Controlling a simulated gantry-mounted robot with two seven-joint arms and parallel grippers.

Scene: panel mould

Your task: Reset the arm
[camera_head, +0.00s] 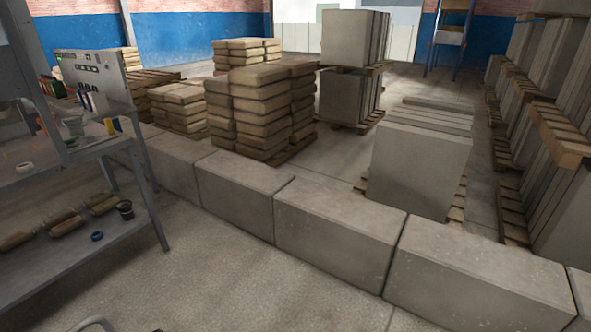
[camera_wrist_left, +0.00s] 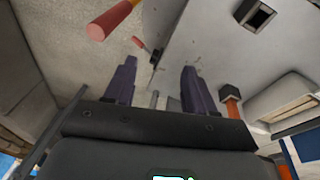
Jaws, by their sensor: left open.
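My left gripper (camera_wrist_left: 159,68) shows in the left wrist view with its two dark fingers apart and nothing between them. Past the fingers, a pale grey panel surface (camera_wrist_left: 205,50) fills the upper middle. I cannot tell how far it is from the fingertips. No gripper shows in the head view. My right gripper is in neither view.
In the left wrist view, a red cylinder (camera_wrist_left: 111,20) and an orange-handled part (camera_wrist_left: 231,105) flank the fingers. In the head view, a metal workbench (camera_head: 100,165) stands at left. Concrete blocks (camera_head: 335,228) form a row; open floor (camera_head: 225,275) lies before them.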

